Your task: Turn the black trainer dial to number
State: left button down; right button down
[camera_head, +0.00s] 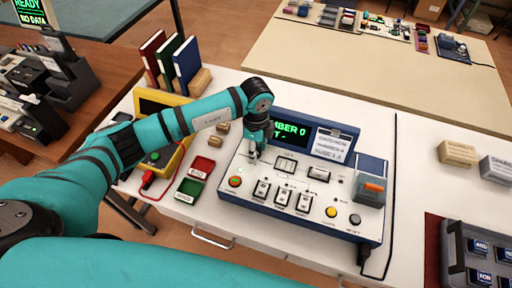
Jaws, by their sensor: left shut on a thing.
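The trainer (300,225) is a blue-edged console with a pale sloped panel on the white table. Its dark screen (289,132) shows green text, partly covered by my arm; "MBER 0" can be read, with a second line below it. My left gripper (254,154) points down at the panel's upper left, just below the screen. It is shut on the black dial, which the fingers and wrist almost wholly hide, so its pointer cannot be read. My right gripper is not in view.
The panel also has several switches (281,199), a yellow button (331,212) and an orange rocker under a clear cover (371,190). Small boxes (458,153) stand right.

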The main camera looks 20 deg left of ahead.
pick_arm(q)
jog(key=shift+w+r, duration=0.1)
jog(key=shift+r, duration=0.05)
jog(key=c, duration=0.9)
grip_release()
jog(key=shift+c, duration=0.2)
notch_tip(320, 180, up, 12)
